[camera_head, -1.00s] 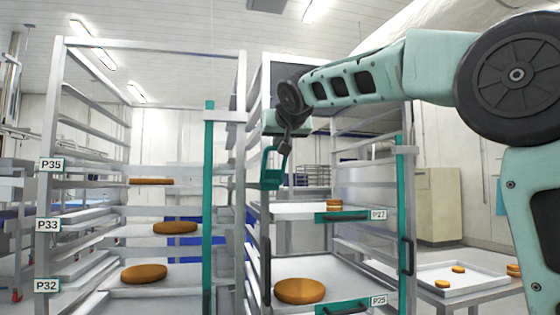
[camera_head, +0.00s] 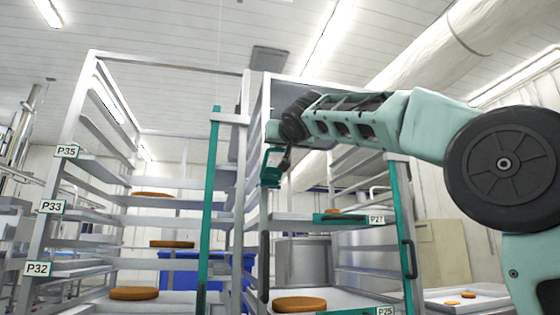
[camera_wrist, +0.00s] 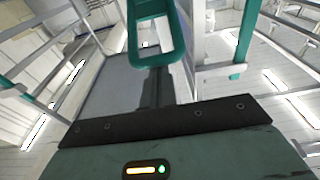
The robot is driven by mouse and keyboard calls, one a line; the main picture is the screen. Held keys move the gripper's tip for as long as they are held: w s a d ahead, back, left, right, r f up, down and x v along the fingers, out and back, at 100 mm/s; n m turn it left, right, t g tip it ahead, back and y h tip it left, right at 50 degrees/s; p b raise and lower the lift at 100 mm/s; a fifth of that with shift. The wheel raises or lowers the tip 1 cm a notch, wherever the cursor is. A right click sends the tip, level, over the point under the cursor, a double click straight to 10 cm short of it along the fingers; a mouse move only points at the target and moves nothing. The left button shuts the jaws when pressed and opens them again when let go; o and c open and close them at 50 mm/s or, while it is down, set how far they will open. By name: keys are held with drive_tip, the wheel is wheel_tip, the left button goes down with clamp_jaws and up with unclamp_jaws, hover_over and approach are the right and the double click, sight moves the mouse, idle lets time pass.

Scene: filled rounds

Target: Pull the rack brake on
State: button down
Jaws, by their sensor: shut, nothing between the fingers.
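Two tall metal racks stand ahead, a left rack (camera_head: 112,58) labelled P35, P33 and P32, and a right rack (camera_head: 262,215) labelled P27 and P25. Teal upright bars carry dark handles; one handle (camera_head: 408,258) is on the right bar and another dark grip (camera_head: 264,265) is on the right rack's left post. No rack brake can be made out for certain; the rack bases are out of view. My gripper (camera_head: 272,170) is shut and empty, before the upper left of the right rack. Its teal fingers also show in the wrist view (camera_wrist: 155,40).
Round brown cakes (camera_head: 134,293) lie on the rack shelves. A low table with a tray (camera_head: 475,300) stands at the right. A blue container (camera_head: 180,270) shows behind the left rack. The floor is out of the head view.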

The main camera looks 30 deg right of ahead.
drive_tip(key=shift+s+a+f+t+b, duration=0.15)
drive_tip(key=shift+f+t+b, duration=0.4)
drive_tip(key=shift+b, duration=0.7)
drive_tip(key=shift+s+f+t+b, duration=0.25)
drive_tip(key=shift+f+b, duration=0.55)
drive_tip(key=shift+b, duration=0.45)
drive_tip(key=f+b, duration=0.1)
drive_tip(key=b, duration=0.1)
drive_tip(key=shift+s+b, duration=0.1)
drive_tip(key=shift+b, duration=0.2)
drive_tip(key=shift+f+b, duration=0.1)
drive_tip(key=shift+b, duration=0.2)
drive_tip(key=b+v, duration=0.5)
drive_tip(key=v, duration=1.2)
drive_tip(key=shift+s+a, duration=0.25)
drive_tip(key=shift+s, duration=0.05)
